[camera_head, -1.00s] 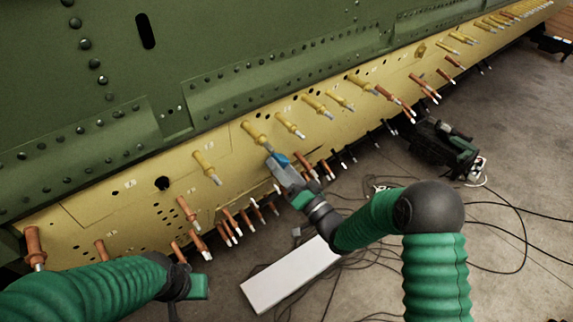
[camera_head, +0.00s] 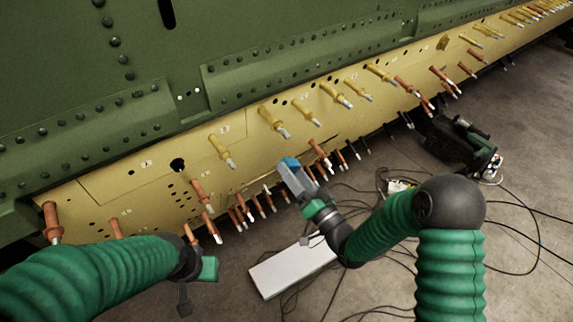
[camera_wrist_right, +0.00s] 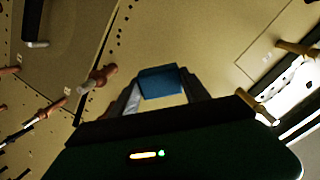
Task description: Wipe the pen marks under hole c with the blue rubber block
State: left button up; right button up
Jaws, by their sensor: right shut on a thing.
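The blue rubber block (camera_head: 289,163) is in my right gripper (camera_head: 291,171), in front of the yellow skin panel (camera_head: 245,180) near its lower edge. In the right wrist view the block (camera_wrist_right: 160,82) sits between the two fingertips. The panel fills the background there; I cannot tell whether the block touches it. A large dark hole (camera_head: 177,164) is at the panel's left part. The labels by the holes are too small to read, so I cannot tell which is hole c. I make out no pen marks. My left gripper (camera_head: 207,269) is low on the left, its fingers unclear.
Yellow pins (camera_head: 221,152) and copper-coloured pins (camera_head: 202,195) stick out of the panel around my right gripper. A white box (camera_head: 290,270) and loose cables lie on the floor below. A dark green machine (camera_head: 457,140) stands at right.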

jog(key=shift+v, duration=1.1)
jog(key=shift+b+v, duration=0.35)
jog(key=shift+v, duration=1.2)
